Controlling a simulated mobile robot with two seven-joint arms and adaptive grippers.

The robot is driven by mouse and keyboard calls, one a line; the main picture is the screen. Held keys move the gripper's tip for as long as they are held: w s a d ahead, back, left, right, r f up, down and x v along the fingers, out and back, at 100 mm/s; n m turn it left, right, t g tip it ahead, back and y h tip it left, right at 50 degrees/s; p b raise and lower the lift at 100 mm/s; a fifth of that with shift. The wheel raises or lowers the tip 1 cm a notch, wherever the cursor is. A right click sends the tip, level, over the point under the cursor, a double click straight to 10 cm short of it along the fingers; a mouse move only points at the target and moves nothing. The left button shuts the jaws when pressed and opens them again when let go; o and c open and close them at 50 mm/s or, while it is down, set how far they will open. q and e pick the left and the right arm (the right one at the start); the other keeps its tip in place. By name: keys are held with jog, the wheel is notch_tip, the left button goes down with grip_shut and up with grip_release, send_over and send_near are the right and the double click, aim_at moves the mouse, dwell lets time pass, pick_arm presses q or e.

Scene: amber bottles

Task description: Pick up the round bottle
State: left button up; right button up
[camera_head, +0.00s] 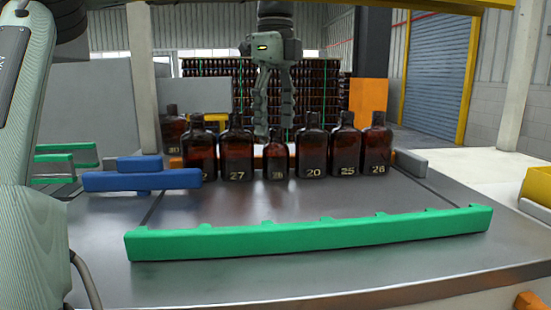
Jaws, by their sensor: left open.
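Several dark amber bottles with black caps stand upright in a row across the far part of the metal table (330,205). The smallest bottle (275,162) is in the middle of the row, between the bottle marked 27 (236,155) and the bottle marked 20 (314,152). I cannot tell for sure from shape which one is the round bottle. My left gripper (275,128) points straight down with its fingers apart, above and around the top of the smallest bottle. Its fingers hold nothing that I can see. My right gripper is not in view.
A long green rail (310,236) lies across the table's front. Blue blocks (140,180) and green rails (66,158) sit at the left. Bottles marked 25 (345,153) and 26 (375,150) stand close together at the right. Bare metal lies between row and front rail.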

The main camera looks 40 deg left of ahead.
aim_at(276, 129)
pick_arm(q)
jog(key=shift+w+a+f, duration=0.1)
jog(key=shift+w+f, duration=0.05)
jog(key=shift+f, duration=0.8)
jog(key=shift+w+f, duration=0.1)
jog(key=shift+f, duration=0.85)
jog(key=c, duration=1.3)
notch_tip(276, 129, up, 10)
